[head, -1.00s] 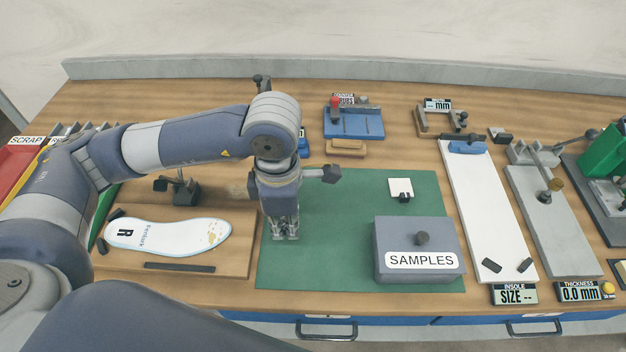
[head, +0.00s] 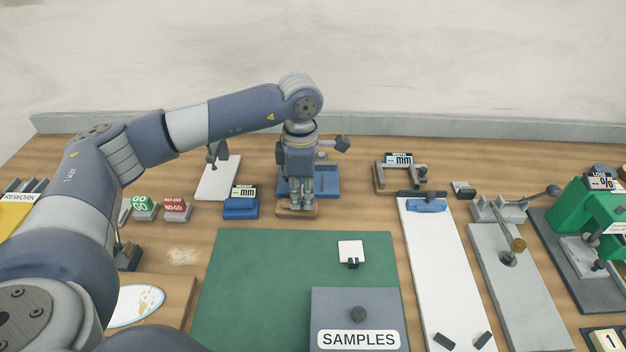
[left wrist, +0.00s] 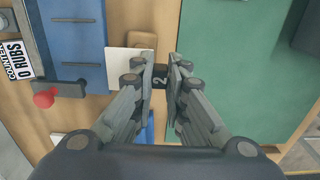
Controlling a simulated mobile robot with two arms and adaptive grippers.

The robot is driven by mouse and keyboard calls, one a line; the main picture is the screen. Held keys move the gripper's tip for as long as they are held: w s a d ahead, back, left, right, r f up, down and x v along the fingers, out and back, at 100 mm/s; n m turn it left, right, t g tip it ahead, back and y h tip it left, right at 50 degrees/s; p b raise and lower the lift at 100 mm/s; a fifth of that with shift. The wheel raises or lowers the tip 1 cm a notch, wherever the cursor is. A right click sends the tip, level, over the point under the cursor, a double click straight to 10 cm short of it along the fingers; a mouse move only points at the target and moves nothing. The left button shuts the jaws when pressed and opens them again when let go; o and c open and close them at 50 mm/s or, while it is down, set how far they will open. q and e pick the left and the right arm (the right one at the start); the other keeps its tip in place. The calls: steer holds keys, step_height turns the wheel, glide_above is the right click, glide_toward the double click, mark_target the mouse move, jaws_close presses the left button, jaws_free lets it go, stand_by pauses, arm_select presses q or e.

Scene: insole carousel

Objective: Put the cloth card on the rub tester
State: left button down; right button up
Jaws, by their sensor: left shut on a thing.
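My left gripper (head: 299,205) is shut on the black tab (left wrist: 160,76) of a white card (left wrist: 125,66); the tab carries a "2". The gripper points down just in front of the blue rub tester (head: 322,182), by its wooden block (head: 312,212). In the left wrist view the card lies between the fingers and the blue rub tester (left wrist: 77,30), overlapping the tester's edge. I cannot tell whether it touches anything below. In the head view the fingers hide the held card. Another white card (head: 350,248) with a black clip lies on the green mat.
The green mat (head: 260,285) and the grey SAMPLES box (head: 335,305) are in front. A blue height gauge (head: 241,208) stands left of the gripper. A width gauge (head: 383,180) and a long white board (head: 435,270) are to the right. The tester's red knob (left wrist: 43,99) shows in the wrist view.

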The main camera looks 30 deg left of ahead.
arm_select(q)
steer(key=w, duration=0.2)
steer(key=w+a, duration=0.1)
steer(key=w, duration=0.1)
steer(key=w+a+f+b, duration=0.1)
steer(key=w, duration=0.2)
steer(key=shift+w+a+b, duration=0.25)
steer(key=shift+w+b, duration=0.05)
steer(key=shift+w, duration=0.55)
step_height(320, 180, down, 3)
steer(key=shift+f+b, duration=0.2)
steer(key=shift+b, duration=1.05)
steer(key=shift+f, duration=0.2)
steer(key=c, duration=1.6)
jaws_free()
arm_select(e)
steer(key=f, duration=0.1)
steer(key=d+f, duration=0.1)
steer(key=w+f, duration=0.1)
steer(key=f, duration=0.1)
steer(key=shift+d+f, duration=0.1)
steer(key=shift+d, duration=0.1)
steer(key=shift+d, duration=0.1)
